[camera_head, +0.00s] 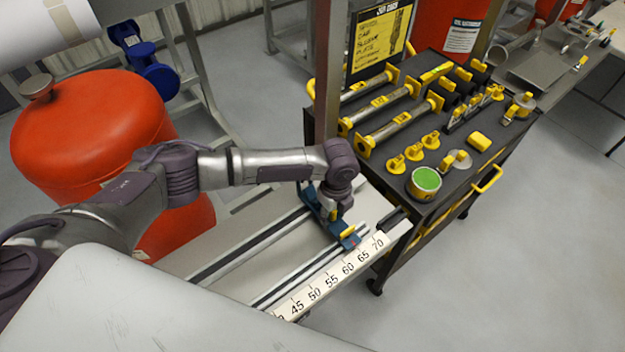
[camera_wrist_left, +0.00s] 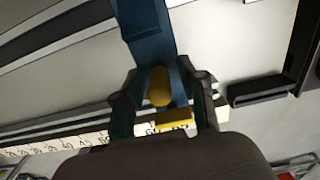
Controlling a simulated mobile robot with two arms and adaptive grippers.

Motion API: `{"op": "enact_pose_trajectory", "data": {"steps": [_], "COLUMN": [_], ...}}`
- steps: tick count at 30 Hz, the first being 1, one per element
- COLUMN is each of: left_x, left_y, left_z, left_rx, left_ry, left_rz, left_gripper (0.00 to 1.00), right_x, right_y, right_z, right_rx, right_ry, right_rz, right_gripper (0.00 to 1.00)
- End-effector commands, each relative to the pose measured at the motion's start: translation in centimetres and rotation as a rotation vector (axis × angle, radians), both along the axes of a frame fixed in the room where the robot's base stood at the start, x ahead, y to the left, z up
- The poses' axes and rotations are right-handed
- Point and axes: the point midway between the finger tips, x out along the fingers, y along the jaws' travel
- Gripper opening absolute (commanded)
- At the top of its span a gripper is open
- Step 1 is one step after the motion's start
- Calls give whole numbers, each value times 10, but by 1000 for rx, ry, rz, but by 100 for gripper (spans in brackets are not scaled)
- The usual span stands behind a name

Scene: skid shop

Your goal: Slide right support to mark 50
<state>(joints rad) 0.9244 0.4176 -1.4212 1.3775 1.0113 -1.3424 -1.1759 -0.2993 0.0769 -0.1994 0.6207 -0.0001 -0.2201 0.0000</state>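The blue support (camera_head: 320,203) lies across the rails (camera_head: 262,240) of the bench. Its end with a yellow pointer (camera_head: 349,231) is near the 65 mark on the white scale (camera_head: 330,280). My left gripper (camera_head: 338,212) is down at this support. In the left wrist view, my left gripper's two dark fingers (camera_wrist_left: 163,92) stand apart on either side of the blue support (camera_wrist_left: 146,28) and its yellow knob (camera_wrist_left: 160,86). I cannot tell whether the fingers press on it. The 50 mark lies further left along the scale. My right gripper is not in view.
A black cart (camera_head: 398,232) with yellow-handled tools and a green-topped tin (camera_head: 427,180) stands just right of the bench. A metal post (camera_head: 328,70) rises behind the gripper. A red tank (camera_head: 90,130) stands at the left. The rails left of the support look clear.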

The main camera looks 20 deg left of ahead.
Motion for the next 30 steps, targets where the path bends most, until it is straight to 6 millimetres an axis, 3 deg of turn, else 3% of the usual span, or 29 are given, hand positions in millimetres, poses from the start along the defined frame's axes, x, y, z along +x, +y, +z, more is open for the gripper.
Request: {"op": "enact_pose_trajectory", "data": {"steps": [1,6,14,30], "left_x": [0,0,-2,-26], "left_y": [0,0,1,17], "left_z": [0,0,1,1], "left_rx": [0,0,1,3], "left_ry": [0,0,1,6], "left_rz": [0,0,0,1], "left_gripper": [29,0,0,0], "right_x": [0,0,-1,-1], "right_y": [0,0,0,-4], "right_z": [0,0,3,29], "right_rx": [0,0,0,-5], "right_ry": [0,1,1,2], "right_rz": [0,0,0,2], "right_gripper": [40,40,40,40]}}
